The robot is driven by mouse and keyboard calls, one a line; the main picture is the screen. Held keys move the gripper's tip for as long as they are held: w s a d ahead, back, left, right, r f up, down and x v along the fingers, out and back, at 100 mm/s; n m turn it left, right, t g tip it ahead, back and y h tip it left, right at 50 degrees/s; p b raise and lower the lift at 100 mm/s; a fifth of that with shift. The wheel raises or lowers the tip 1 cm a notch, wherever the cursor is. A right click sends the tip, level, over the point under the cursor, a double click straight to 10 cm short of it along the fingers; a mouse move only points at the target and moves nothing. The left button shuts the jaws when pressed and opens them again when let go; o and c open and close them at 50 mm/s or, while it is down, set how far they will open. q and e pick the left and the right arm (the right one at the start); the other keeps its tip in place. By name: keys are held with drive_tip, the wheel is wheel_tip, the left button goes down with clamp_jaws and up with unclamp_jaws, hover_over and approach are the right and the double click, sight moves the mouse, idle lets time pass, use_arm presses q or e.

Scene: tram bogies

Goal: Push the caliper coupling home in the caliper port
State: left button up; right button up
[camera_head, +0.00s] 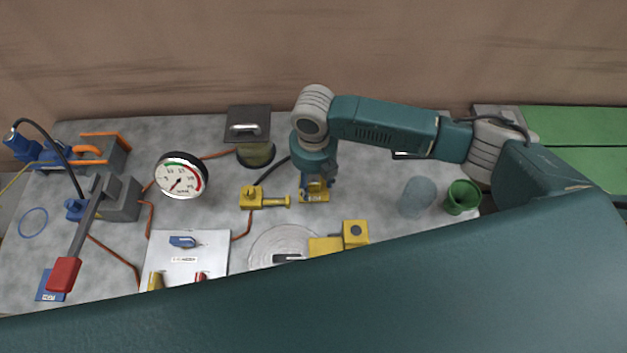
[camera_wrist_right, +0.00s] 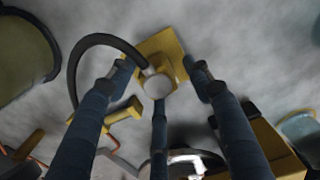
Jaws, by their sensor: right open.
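In the right wrist view a black hose (camera_wrist_right: 86,52) curves over to the caliper coupling, whose round grey end (camera_wrist_right: 158,87) faces the camera. It sits at a yellow block on a yellow plate (camera_wrist_right: 160,47), apparently the caliper port; how deep it sits is hidden. In the head view this yellow block (camera_head: 314,196) is partly covered by my right gripper (camera_head: 315,183), which points down over it. The right gripper's dark blue fingers (camera_wrist_right: 158,76) are spread around the coupling, open. I cannot tell whether any finger touches it. My left gripper is out of view.
A yellow fixture with a rod (camera_head: 264,198) stands just left. A gauge (camera_head: 181,176), a white panel (camera_head: 210,260), a yellow block (camera_head: 355,234), a grey cylinder (camera_head: 416,197) and a green cup (camera_head: 462,197) surround the spot. My teal arm hides the front of the table.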

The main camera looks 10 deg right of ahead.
sight(314, 180)
drive_tip(key=shift+c, duration=0.5)
drive_tip(key=c, duration=0.9)
drive_tip(key=shift+r, duration=0.1)
wheel_tip(314, 180, up, 20)
drive_tip(key=shift+b, duration=1.2)
